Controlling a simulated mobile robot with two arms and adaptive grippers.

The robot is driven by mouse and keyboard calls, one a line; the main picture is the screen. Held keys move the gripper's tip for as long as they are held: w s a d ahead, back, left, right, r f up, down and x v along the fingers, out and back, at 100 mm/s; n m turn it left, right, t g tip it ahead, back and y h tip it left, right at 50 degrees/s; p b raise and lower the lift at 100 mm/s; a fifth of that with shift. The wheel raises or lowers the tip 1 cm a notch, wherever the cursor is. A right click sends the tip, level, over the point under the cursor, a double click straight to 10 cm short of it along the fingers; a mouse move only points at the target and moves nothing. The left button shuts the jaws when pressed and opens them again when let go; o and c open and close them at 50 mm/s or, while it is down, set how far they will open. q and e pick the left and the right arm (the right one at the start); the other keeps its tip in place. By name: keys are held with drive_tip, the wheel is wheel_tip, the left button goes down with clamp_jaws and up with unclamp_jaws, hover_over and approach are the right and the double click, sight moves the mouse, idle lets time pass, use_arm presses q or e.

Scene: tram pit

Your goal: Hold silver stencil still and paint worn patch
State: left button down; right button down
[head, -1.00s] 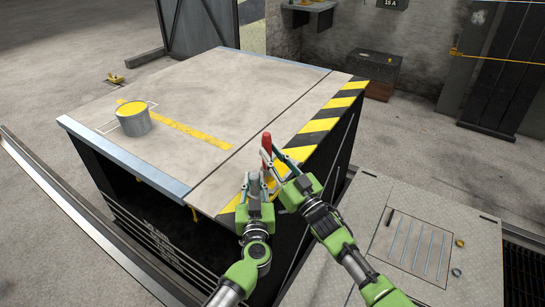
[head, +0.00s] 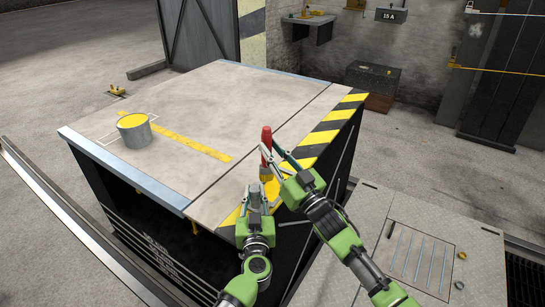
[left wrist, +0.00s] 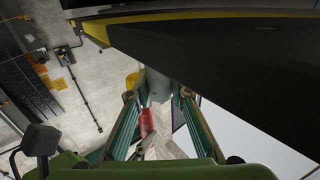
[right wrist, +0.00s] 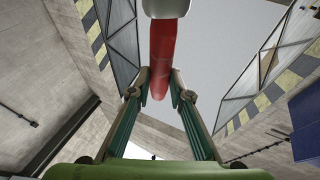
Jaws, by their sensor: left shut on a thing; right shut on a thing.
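My left gripper (head: 254,190) is at the near corner of the platform top, shut on a grey-silver piece (left wrist: 155,84) that looks like part of the stencil. Most of the stencil is hidden by the fingers and the edge. My right gripper (head: 270,156) is shut on a red-handled brush (head: 266,140), which stands nearly upright just above and beside the left gripper. The brush handle also shows in the right wrist view (right wrist: 163,50). Yellow shows around the brush's lower end, by the striped edge (head: 318,138). The worn patch cannot be made out behind the grippers.
A paint can (head: 135,131) with yellow paint stands at the platform's left, near a yellow line (head: 190,141). The platform top (head: 240,95) is otherwise clear. Its near side drops into a dark pit. A metal floor plate (head: 375,210) lies to the right.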

use_arm(q)
drive_tip(key=c, duration=1.8)
unclamp_jaws()
drive_tip(key=shift+o, duration=0.2)
